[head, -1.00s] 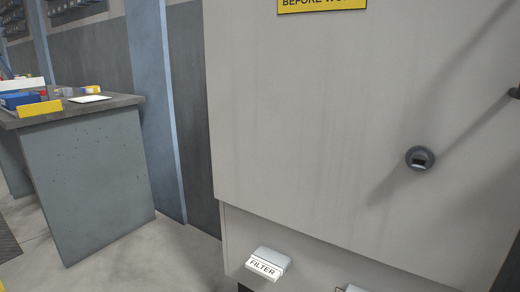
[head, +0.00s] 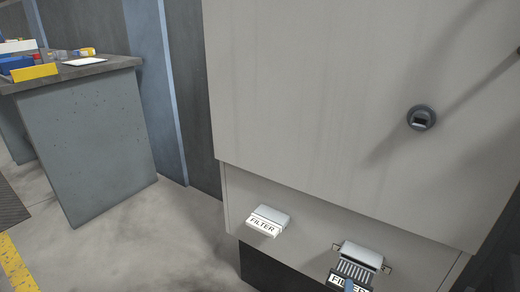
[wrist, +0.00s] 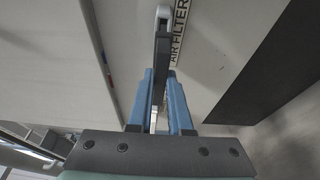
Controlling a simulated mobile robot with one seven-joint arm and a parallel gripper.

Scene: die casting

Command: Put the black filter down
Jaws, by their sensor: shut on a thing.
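The black filter (head: 340,279) is at the bottom of the head view, with white "FILTER" lettering on its dark front. It sits at or just below a slotted white housing (head: 360,255) low on the grey cabinet; I cannot tell whether it is seated there. My gripper (wrist: 161,80) has blue fingers, shut on the narrow dark body of the filter (wrist: 162,45) in the wrist view. A white filter unit (head: 266,221) with black "FILTER" lettering is mounted to the left on the same cabinet.
The grey cabinet (head: 310,110) fills the right side, with a dark round fitting (head: 421,118). A grey workbench (head: 90,140) at the left holds blue and yellow bins and a white sheet. The floor (head: 130,240) between them is clear.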

